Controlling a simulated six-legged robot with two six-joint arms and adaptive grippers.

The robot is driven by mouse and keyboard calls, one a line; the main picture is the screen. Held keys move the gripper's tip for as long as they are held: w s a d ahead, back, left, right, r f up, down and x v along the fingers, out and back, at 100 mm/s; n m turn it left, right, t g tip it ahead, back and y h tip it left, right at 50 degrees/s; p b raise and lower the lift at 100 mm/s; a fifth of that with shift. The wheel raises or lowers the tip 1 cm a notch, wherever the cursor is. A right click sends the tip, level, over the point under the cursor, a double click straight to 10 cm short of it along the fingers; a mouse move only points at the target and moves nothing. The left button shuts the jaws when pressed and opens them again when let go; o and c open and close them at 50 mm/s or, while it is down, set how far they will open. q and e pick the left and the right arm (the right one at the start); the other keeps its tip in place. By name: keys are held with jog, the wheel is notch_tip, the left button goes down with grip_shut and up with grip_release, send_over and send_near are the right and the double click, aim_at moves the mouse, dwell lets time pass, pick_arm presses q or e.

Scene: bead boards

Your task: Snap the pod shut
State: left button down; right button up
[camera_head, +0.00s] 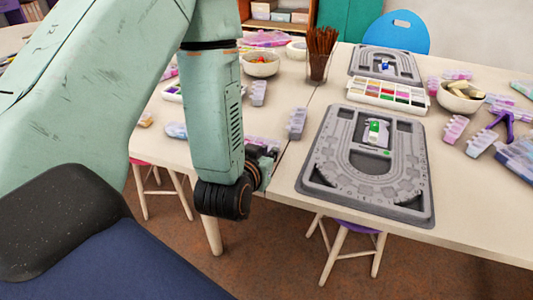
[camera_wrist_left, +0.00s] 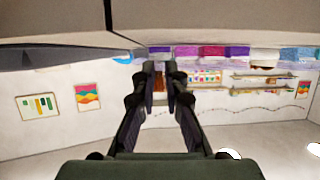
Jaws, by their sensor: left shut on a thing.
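A lilac, see-through pod (camera_head: 262,143) lies at the table's front edge in the head view, partly hidden by my left gripper (camera_head: 265,163). Whether its lid is open or shut cannot be told. The left gripper is low at the edge, its fingers right at the pod and mostly hidden by my wrist. In the left wrist view, the two dark fingers of the left gripper (camera_wrist_left: 161,72) are close together with a narrow gap. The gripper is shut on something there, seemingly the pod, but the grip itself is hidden. My right gripper is not in view.
Another lilac pod (camera_head: 297,122) and one farther back (camera_head: 258,92) stand nearby. A grey bead board (camera_head: 330,190) lies to the right, with a bead tray (camera_head: 350,97) behind it. A cup of brown sticks (camera_head: 318,68) and a bowl (camera_head: 260,68) are farther back.

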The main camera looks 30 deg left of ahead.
pick_arm(q)
jog(key=c, duration=1.4)
grip_release()
